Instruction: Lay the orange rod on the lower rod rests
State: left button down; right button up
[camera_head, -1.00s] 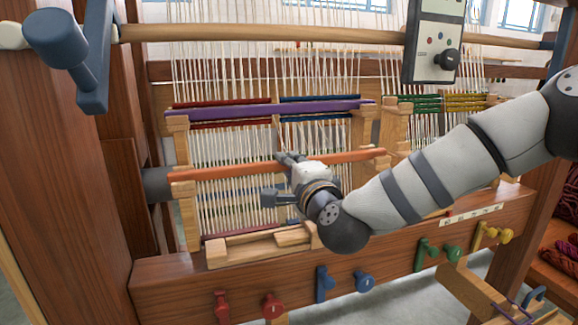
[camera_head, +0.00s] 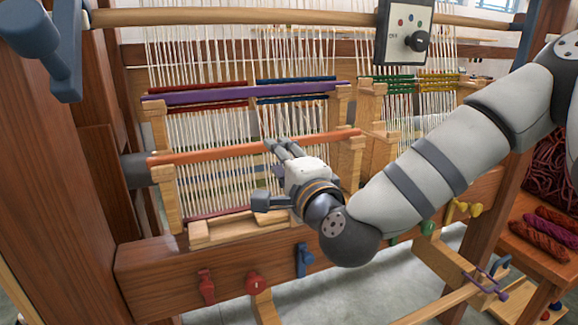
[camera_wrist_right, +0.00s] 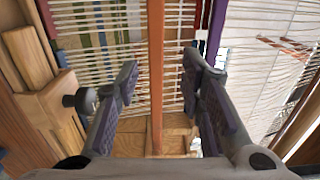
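The orange rod (camera_head: 210,151) lies crosswise in front of the white warp threads, below the purple rod (camera_head: 230,92). Its ends are over the wooden lower rod rests, the left one (camera_head: 168,205) and the right one (camera_head: 346,168). It looks seated, but the contact is too small to tell surely. My right gripper (camera_head: 276,147) is at the rod, right of its middle. In the right wrist view the fingers (camera_wrist_right: 158,75) stand apart, with the orange rod (camera_wrist_right: 156,35) running between them and a gap on both sides.
A control box (camera_head: 404,32) hangs at the top from a long wooden bar (camera_head: 250,18). Red pegs (camera_head: 206,287) and a blue peg (camera_head: 304,260) stick out of the front beam (camera_head: 150,270). Wool skeins (camera_head: 545,238) lie on a shelf at the right.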

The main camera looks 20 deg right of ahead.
jog(key=s+a+f+n+g+y, duration=0.1)
jog(key=s+f+n+g, duration=0.3)
jog(key=s+f, duration=0.5)
jog(key=s+f+n+g, duration=0.3)
jog(key=s+f+g, duration=0.15)
jog(key=f, duration=0.75)
jog(key=s+a+f+n+g+y, duration=0.1)
jog(key=s+f+n+g, duration=0.25)
jog(key=s+f, duration=0.6)
jog(key=s+d+f+n+g+h, duration=0.1)
jog(key=s+d+f+n+g, duration=0.1)
jog(key=s, duration=0.4)
jog(key=s+d+f+n+g, duration=0.2)
jog(key=s+f+g, duration=0.1)
jog(key=s, duration=0.4)
jog(key=s+d+f+n+g+h, duration=0.1)
jog(key=s+d+f+n+g, duration=0.1)
jog(key=s, duration=0.4)
notch_tip(320, 180, down, 2)
jog(key=shift+s+d+f+n+g+h, duration=0.25)
jog(key=shift+s+d+n+g+h, duration=0.1)
jog(key=shift+d, duration=0.25)
jog(key=shift+w, duration=0.1)
